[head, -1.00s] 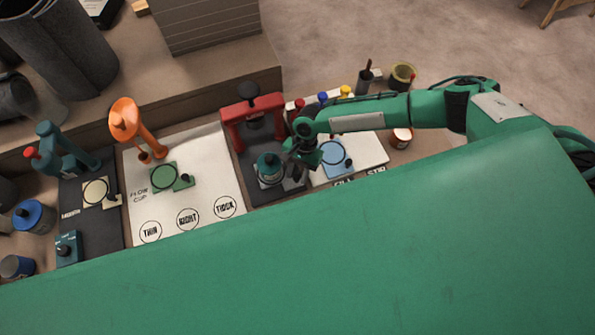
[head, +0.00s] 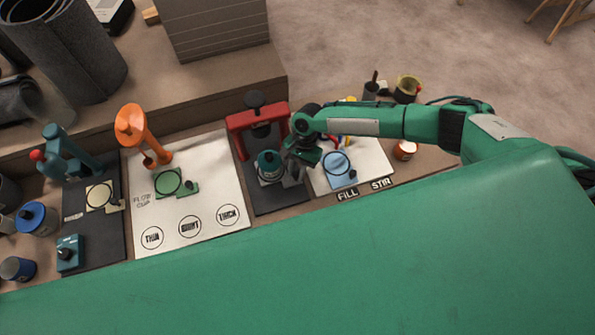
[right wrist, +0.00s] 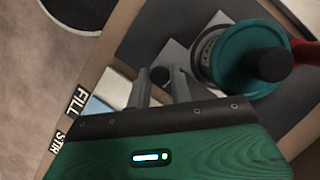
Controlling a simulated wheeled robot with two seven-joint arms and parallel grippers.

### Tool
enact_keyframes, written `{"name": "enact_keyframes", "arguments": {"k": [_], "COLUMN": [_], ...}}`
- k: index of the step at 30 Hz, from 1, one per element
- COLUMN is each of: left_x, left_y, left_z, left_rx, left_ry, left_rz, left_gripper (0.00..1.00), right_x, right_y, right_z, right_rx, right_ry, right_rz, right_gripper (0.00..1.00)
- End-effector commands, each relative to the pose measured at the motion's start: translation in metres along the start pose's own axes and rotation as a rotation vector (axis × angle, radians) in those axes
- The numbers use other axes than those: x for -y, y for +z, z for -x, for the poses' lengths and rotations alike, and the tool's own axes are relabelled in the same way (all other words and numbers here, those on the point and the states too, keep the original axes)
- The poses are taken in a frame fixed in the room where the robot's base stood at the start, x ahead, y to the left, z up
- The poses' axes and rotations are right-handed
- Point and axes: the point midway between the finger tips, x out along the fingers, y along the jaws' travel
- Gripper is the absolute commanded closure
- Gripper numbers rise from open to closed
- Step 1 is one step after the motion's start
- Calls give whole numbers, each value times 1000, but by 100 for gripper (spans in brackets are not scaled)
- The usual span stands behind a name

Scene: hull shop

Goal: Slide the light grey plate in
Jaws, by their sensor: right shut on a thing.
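The light grey plate (right wrist: 176,53) shows in the right wrist view as pale corners beside and beyond a teal pot (right wrist: 240,55) with a black knob. The pot hides much of the plate. In the head view the teal pot (head: 268,167) stands on a dark base in front of a red press frame (head: 258,120). My right gripper (head: 297,168) is just right of the pot. In the right wrist view its fingers (right wrist: 160,80) are shut on the plate's small dark knob (right wrist: 160,75). My left gripper is not in view.
A white FILL/STIR board (head: 372,160) with a blue plate (head: 336,172) lies to the right. A white flow-cup board (head: 195,205) with a green plate (head: 172,183) and an orange stand (head: 133,125) lies to the left. My green body covers the foreground.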

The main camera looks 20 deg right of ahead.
Motion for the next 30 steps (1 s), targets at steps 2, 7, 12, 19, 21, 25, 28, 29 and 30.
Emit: {"name": "enact_keyframes", "arguments": {"k": [2, 7, 12, 19, 21, 25, 28, 29, 30], "left_x": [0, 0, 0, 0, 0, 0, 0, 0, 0], "left_y": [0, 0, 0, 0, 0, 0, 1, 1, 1], "left_z": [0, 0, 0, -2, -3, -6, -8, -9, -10], "left_rx": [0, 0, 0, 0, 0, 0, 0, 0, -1], "left_ry": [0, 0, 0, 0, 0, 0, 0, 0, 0], "left_rz": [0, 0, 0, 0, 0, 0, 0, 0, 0], "left_gripper": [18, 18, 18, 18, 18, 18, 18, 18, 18], "right_x": [0, 0, 0, 0, 0, 0, 0, 0, 0], "right_y": [0, 0, 0, -1, -1, -1, -1, -1, -1], "right_z": [0, 0, 0, 23, 37, 68, 90, 96, 104], "right_rx": [1, 1, 1, -1, 0, -1, -1, 0, 1], "right_ry": [1, 1, 0, -2, -3, -2, -3, -2, -2], "right_rz": [-1, -1, -1, -1, 0, 0, 0, -1, 0], "right_gripper": [73, 58, 58, 58, 58, 58, 58, 58, 58]}}
